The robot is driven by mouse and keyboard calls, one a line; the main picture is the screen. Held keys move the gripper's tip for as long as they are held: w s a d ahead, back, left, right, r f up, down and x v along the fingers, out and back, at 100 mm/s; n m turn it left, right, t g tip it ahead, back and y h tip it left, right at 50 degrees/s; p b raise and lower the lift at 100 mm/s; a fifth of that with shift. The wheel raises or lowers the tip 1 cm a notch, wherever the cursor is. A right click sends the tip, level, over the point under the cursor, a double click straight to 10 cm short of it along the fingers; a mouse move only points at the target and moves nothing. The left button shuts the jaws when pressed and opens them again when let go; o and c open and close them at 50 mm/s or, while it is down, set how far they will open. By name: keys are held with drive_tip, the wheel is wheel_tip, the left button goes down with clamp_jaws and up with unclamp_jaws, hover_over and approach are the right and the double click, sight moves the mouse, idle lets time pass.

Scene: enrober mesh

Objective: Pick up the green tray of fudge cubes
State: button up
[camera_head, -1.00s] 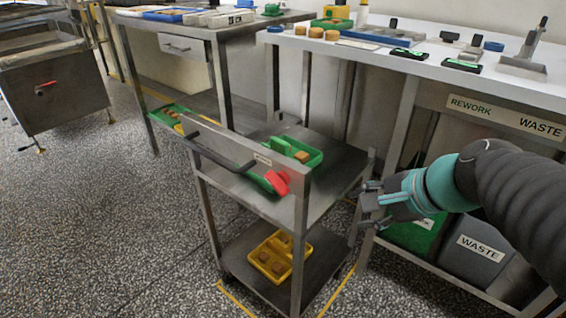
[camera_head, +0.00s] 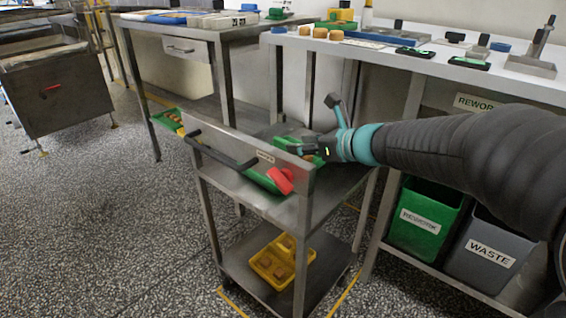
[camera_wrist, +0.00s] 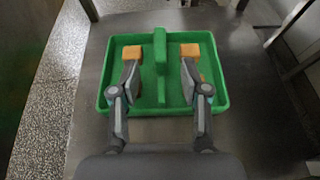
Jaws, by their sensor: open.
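The green tray (camera_wrist: 226,86) sits on the cart's top shelf, with a raised green handle (camera_wrist: 160,52) down its middle. Fudge cubes lie in it, one left of the handle (camera_wrist: 133,53) and one right of it (camera_wrist: 190,50); my fingers partly cover the tray floor. In the head view the tray (camera_head: 284,142) shows mostly hidden behind the cart's raised panel and my gripper. My gripper (camera_wrist: 160,75) is open over the tray, its two fingers apart on either side of the handle. I cannot tell whether they touch it. It also shows in the head view (camera_head: 308,149).
The cart's end panel and push bar (camera_head: 222,152) stand in front of the tray, with a red object (camera_head: 281,180) on it. A yellow tray (camera_head: 272,264) is on the lower shelf. The white bench (camera_head: 440,66) stands behind, with green and grey bins (camera_head: 478,246) below.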

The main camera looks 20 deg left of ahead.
sight(286, 141)
drive_tip(key=shift+r+x, duration=0.15)
drive_tip(key=shift+x, duration=1.6)
drive_tip(key=shift+r+x, duration=0.2)
drive_tip(key=shift+x, duration=1.55)
drive_tip(key=shift+w+a, duration=0.1)
clamp_jaws()
